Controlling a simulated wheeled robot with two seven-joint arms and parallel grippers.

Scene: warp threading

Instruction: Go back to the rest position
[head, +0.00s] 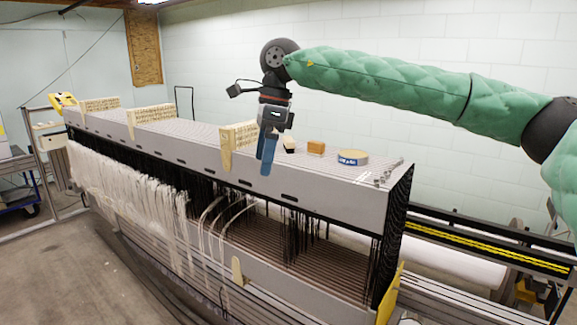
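My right arm in its green cover reaches in from the right. My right gripper (265,170) points down, with blue fingers, in front of the top front edge of the long grey warp machine (330,192). The fingers overlap in this view, so their gap is hidden and I cannot tell whether they are open or shut. I see nothing clearly held between them. My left gripper is out of view. Pale warp threads (120,185) hang in a thick bundle at the machine's left, and a few loose strands (213,215) hang near its middle.
Wooden brackets stand along the machine's top, one (227,150) just left of my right gripper. A yellow item (63,101) is at the far left end. Floor (60,270) is clear at left.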

